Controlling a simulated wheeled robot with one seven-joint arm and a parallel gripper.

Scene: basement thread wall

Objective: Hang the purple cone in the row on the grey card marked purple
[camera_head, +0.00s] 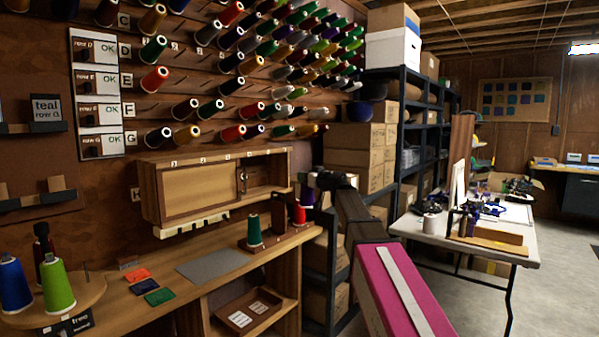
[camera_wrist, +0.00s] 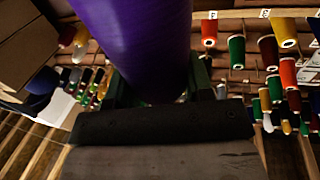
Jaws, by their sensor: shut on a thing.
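A purple cone (camera_wrist: 135,40) fills the upper middle of the wrist view, very close to the camera. My gripper (camera_wrist: 158,88) is shut on it, with a dark finger on either side of its lower part. In the head view my arm reaches up and left past the bench's right end; the gripper's fingers are hard to make out there. A small bluish-purple shape (camera_head: 308,193) shows just left of my wrist; I cannot tell if it is the held cone. I can read no grey card marked purple in either view.
Rows of thread cones (camera_head: 290,50) cover the peg wall, with row cards (camera_head: 97,90) at its left. A wooden cabinet (camera_head: 160,200) is below. The bench (camera_head: 180,300) bears a green cone (camera_head: 254,230) and a red cone (camera_head: 299,213). Boxes (camera_head: 357,160) stand right of the wall.

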